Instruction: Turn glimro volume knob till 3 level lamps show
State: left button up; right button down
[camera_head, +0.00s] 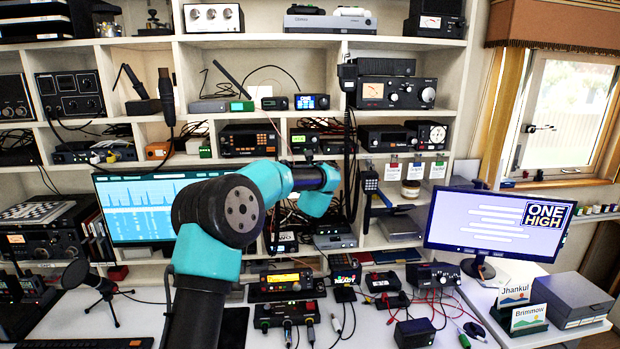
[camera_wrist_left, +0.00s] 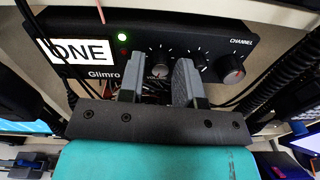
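The Glimro radio (camera_wrist_left: 105,28) is a dark box whose front shows close in the left wrist view. It has a white display reading ONE. The fingers are apart, one on each side of the knob, with a gap visible. In the head view my left arm reaches into the middle cubbies, and its fingertips are not clear. My right gripper is not in view.
Cables hang close by. A monitor (camera_head: 500,222) reads ONE HIGH. Several radios fill the shelves, and a microphone (camera_head: 92,285) stands on the desk.

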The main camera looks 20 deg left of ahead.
pick_arm(q)
grip_shut()
jog(key=shift+m, duration=2.2)
grip_release()
